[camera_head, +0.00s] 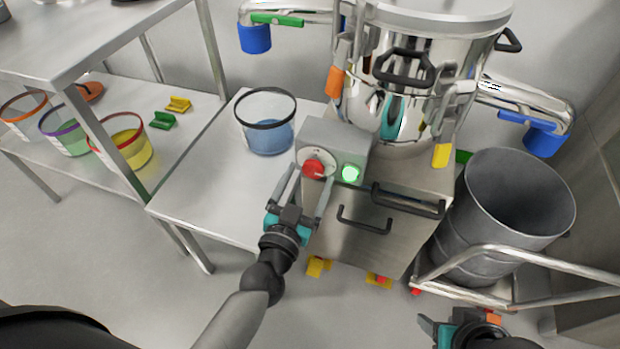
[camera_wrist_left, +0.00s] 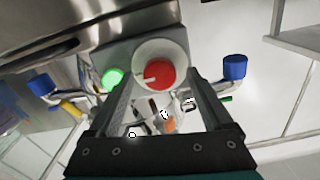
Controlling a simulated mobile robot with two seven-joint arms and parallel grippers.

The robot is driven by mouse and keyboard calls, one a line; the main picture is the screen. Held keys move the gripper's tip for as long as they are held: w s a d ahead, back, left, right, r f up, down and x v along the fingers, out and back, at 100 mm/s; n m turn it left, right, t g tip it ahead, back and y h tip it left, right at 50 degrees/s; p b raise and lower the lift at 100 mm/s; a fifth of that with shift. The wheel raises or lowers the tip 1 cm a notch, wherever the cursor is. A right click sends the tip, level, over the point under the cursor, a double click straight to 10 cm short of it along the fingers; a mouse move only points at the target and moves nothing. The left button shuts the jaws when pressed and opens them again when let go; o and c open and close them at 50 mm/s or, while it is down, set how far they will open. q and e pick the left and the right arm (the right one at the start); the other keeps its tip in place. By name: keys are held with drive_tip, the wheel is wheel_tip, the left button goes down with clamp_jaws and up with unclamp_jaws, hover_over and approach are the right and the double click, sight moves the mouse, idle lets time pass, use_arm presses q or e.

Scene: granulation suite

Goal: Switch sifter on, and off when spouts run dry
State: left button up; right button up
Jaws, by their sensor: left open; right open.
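The sifter (camera_head: 425,80) is a shiny steel drum on a steel cabinet. Its grey control box (camera_head: 328,133) carries a red rotary knob (camera_head: 313,168) on a pale round plate and a lit green lamp (camera_head: 350,173). My left gripper (camera_head: 306,190) is open at the knob, its fingers on either side of it; whether they touch it I cannot tell. In the left wrist view the red knob (camera_wrist_left: 157,75) with a white mark lies between the fingertips, beside the lit lamp (camera_wrist_left: 113,78). A left spout (camera_head: 255,38) and a right spout (camera_head: 543,138) have blue ends. My right gripper (camera_head: 440,328) is open, low in view, empty.
A clear tub with blue contents (camera_head: 268,135) stands on a steel table under the left spout's side. A grey drum (camera_head: 512,215) on a wheeled frame stands below the right spout. Coloured-rim tubs (camera_head: 125,145) sit on a left shelf. Cabinet handles (camera_head: 363,222) protrude.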

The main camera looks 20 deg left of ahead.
use_arm(q)
drive_tip(key=shift+w, duration=0.65)
drive_tip(key=shift+c, duration=0.2)
